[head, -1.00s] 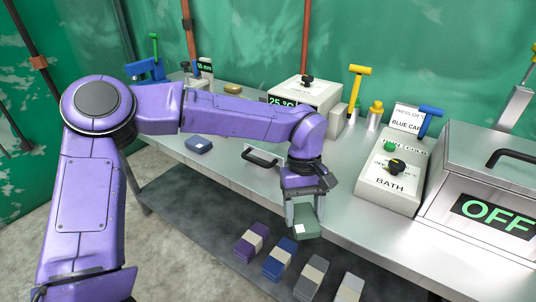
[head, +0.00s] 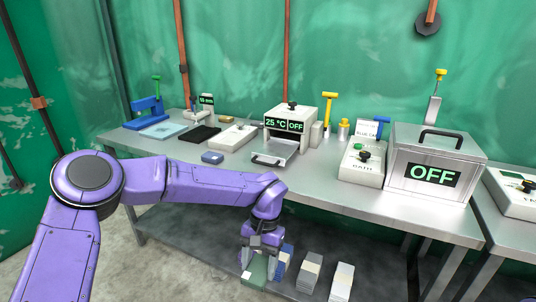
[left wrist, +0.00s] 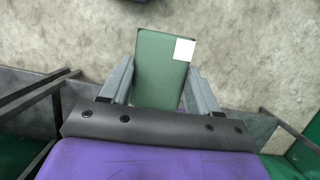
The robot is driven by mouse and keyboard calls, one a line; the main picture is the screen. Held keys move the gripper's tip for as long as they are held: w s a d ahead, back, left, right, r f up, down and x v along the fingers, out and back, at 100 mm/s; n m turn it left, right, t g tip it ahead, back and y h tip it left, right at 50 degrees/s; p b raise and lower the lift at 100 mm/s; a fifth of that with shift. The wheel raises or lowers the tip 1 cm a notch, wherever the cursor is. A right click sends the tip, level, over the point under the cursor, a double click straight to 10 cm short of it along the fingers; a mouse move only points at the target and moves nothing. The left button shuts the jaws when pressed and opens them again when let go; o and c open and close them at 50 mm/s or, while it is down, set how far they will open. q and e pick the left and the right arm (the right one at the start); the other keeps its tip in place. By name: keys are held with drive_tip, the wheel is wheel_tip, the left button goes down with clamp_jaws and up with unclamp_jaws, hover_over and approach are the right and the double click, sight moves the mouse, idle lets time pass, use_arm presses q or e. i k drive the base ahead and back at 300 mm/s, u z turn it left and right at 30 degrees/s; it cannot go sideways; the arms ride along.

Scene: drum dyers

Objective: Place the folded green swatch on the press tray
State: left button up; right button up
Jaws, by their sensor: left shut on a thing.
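The folded green swatch (head: 257,270) has a small white patch at one corner. My left gripper (head: 258,260) is shut on it and holds it low, in front of the bench's lower shelf. In the left wrist view the swatch (left wrist: 160,75) lies between the two grey fingers of the left gripper (left wrist: 160,66), over the concrete floor. The press (head: 291,119), reading 25 °C and OFF, stands on the bench above and behind the gripper. A tray with a black handle (head: 268,162) shows at its front. My right gripper is not in view.
Swatch stacks in blue (head: 284,260), grey (head: 309,271) and pale grey (head: 342,281) stand on the lower shelf (head: 205,235). The bath unit (head: 361,165) and a steel box (head: 432,160) stand right.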

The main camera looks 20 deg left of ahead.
sight(274, 152)
drive_tip(key=u, duration=1.7)
drive_tip(key=i, duration=0.95)
drive_tip(key=z, duration=1.65)
